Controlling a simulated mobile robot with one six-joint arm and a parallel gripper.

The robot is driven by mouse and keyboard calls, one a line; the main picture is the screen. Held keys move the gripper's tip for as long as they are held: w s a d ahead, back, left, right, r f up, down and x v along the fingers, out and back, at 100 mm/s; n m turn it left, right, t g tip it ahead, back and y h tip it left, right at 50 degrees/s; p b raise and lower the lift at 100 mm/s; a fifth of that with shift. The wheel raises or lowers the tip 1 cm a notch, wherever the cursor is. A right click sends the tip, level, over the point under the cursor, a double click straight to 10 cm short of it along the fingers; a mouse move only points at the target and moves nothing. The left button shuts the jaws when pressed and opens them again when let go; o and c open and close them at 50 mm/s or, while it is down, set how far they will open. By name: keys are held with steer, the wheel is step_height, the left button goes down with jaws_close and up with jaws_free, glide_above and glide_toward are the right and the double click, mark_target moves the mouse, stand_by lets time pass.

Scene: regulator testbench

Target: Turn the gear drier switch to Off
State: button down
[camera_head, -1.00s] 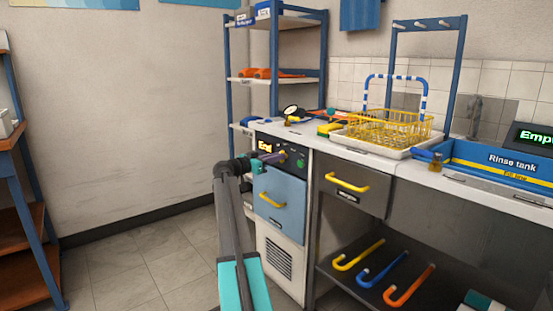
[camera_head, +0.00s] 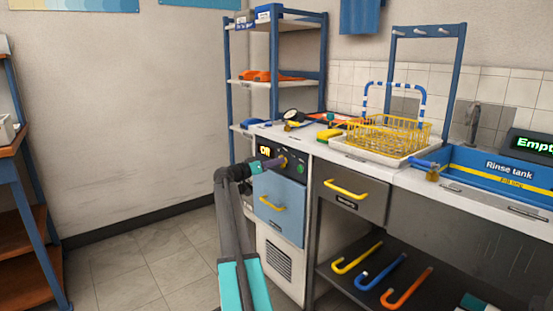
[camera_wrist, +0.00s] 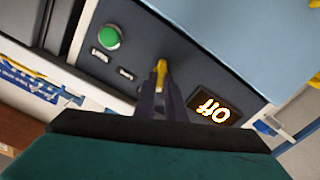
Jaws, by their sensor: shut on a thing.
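The gear drier is the blue-fronted cabinet (camera_head: 280,208) with a black control panel on top, in the head view. The yellow switch knob (camera_wrist: 161,68) is between the fingertips of my gripper (camera_wrist: 161,85) in the wrist view. My gripper (camera_head: 279,162) is shut on the knob at the panel, coming from the left in the head view. The fingers hide part of the knob.
A green button (camera_wrist: 109,37) is on the same panel, beside the knob. A yellow drawer handle (camera_head: 272,203) sticks out below. The counter (camera_head: 345,152) with a yellow wire basket (camera_head: 388,135) is to the right.

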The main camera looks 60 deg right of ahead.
steer(key=n+p, duration=0.3)
steer(key=n, duration=0.1)
steer(key=shift+w+f+n+p, duration=0.1)
steer(key=shift+n+p, duration=0.3)
steer(key=c, duration=1.8)
jaws_free()
steer(key=shift+a, duration=0.15)
steer(key=p+v, duration=0.2)
steer(key=v, duration=1.1)
steer(key=shift+w+a+p, duration=0.2)
steer(key=shift+a+p, duration=0.05)
steer(key=shift+p, duration=0.05)
